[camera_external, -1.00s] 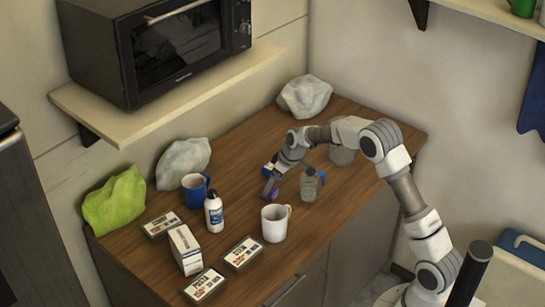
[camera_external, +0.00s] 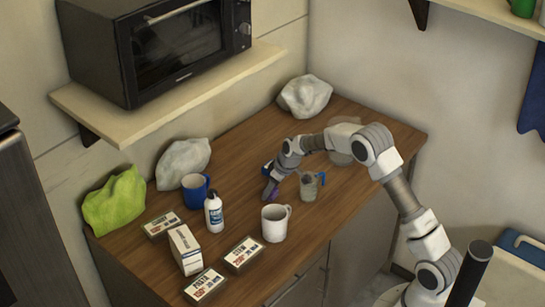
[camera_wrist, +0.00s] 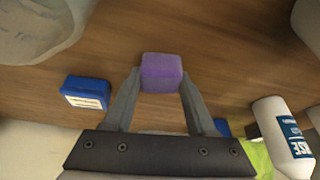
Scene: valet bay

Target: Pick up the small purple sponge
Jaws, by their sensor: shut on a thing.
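The small purple sponge (camera_wrist: 161,73) is between the two fingertips of my gripper (camera_wrist: 160,84) in the wrist view. The fingers touch it on both sides and are shut on it. In the external view my gripper (camera_external: 270,191) points down at the wooden counter, and only a bit of the purple sponge (camera_external: 274,193) shows beside the fingers. I cannot tell whether the sponge still touches the counter.
A blue box (camera_wrist: 87,92) lies close to my gripper. A grey jar with a blue handle (camera_external: 309,187) stands just right of it, and a white mug (camera_external: 275,223) stands nearer the front. A white bottle (camera_external: 214,212) and blue mug (camera_external: 196,190) stand left.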

